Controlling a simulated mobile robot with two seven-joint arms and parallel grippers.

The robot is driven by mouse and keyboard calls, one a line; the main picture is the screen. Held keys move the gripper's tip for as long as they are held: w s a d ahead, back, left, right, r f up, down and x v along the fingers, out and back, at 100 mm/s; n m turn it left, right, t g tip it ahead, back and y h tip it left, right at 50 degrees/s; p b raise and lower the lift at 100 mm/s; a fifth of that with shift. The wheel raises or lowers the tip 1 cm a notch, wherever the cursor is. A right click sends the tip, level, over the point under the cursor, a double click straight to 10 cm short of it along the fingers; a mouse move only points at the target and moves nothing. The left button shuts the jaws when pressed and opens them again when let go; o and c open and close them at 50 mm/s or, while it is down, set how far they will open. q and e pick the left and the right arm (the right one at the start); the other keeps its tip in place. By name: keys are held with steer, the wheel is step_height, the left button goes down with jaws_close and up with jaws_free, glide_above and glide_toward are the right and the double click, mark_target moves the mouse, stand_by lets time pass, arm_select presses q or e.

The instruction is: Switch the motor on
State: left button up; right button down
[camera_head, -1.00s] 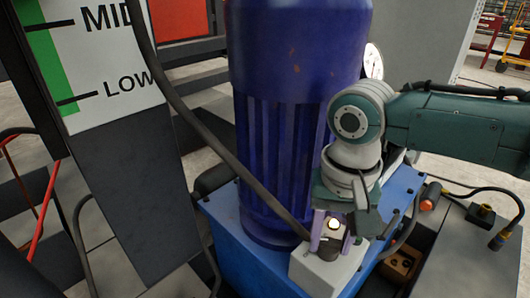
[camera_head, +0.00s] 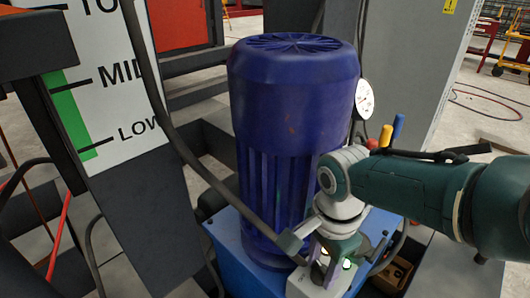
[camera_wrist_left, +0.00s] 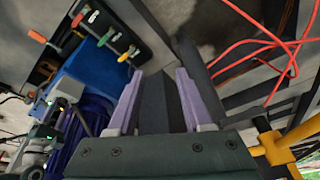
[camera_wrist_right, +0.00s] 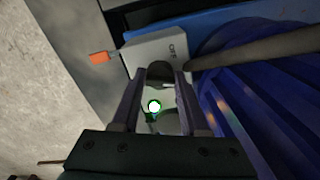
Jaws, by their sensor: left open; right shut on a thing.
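The motor (camera_head: 292,120) is a tall dark-blue ribbed cylinder on a blue base (camera_head: 230,250). A small pale switch box (camera_wrist_right: 165,48) sits beside it, partly hidden by my right wrist in the head view (camera_head: 308,284). My right gripper (camera_wrist_right: 160,80) is shut on the box's dark round knob (camera_wrist_right: 159,70). A lamp (camera_wrist_right: 153,106) glows white with a green rim between the fingers. In the head view, the right gripper (camera_head: 328,262) reaches down onto the box. My left gripper (camera_wrist_left: 160,76) is open and empty in the left wrist view, away from the switch.
A level panel (camera_head: 100,70) with MID and LOW marks stands at the left. A dark hose (camera_head: 200,170) crosses in front of the motor. A round gauge (camera_head: 364,98) is behind it. Red cables (camera_wrist_left: 265,50) hang near my left gripper.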

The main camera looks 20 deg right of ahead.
mark_target(322, 268)
steer(key=m, duration=0.4)
steer(key=shift+m, duration=0.4)
steer(key=shift+m, duration=0.3)
steer(key=shift+c, duration=2.1)
jaws_free()
step_height(322, 268, up, 10)
steer(key=p, duration=0.9)
steer(key=shift+p, duration=0.35)
